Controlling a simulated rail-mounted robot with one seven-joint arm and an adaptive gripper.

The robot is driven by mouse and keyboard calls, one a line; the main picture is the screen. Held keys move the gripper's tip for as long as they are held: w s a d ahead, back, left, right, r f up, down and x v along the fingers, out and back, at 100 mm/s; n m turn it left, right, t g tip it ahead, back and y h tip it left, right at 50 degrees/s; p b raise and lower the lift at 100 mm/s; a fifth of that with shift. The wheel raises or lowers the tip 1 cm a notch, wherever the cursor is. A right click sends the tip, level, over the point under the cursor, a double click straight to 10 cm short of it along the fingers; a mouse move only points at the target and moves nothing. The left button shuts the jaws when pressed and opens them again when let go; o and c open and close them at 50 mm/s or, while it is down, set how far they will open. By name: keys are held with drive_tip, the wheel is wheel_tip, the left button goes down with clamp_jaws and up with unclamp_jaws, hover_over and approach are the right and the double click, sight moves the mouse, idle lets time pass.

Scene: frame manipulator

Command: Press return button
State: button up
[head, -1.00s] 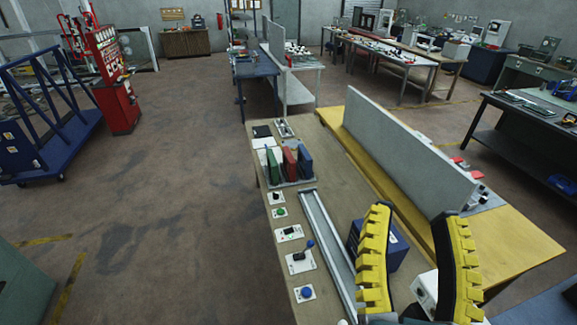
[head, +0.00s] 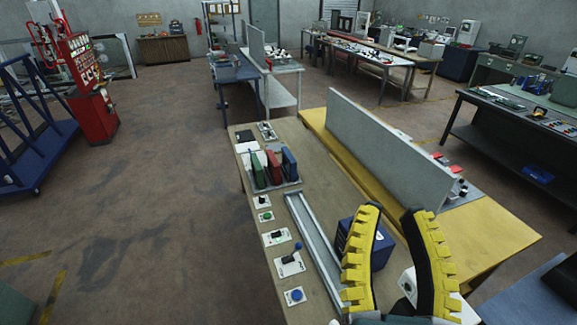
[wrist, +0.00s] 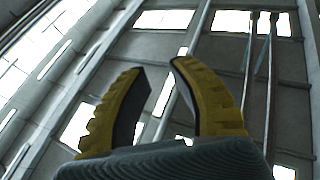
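A row of small control plates runs along the left edge of the wooden bench (head: 318,160) in the head view. It holds a blue round button (head: 295,296), a black lever (head: 292,257) with a blue tip, a plate with a green button (head: 276,238), a single green button (head: 265,216) and a dark knob (head: 262,201). No label is readable, so I cannot tell which is the return button. My gripper (head: 390,212) is open and empty, with yellow ribbed fingers, right of the row. In the wrist view its fingers (wrist: 158,68) point toward the ceiling.
A metal rail (head: 315,243) lies between the controls and my gripper. A blue box (head: 382,245) stands behind the fingers. Green, red and blue binders (head: 274,168) stand farther along. A grey divider panel (head: 380,145) borders the bench on the right.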

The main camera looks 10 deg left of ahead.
clamp_jaws()
drive_tip(key=shift+c, duration=1.5)
unclamp_jaws()
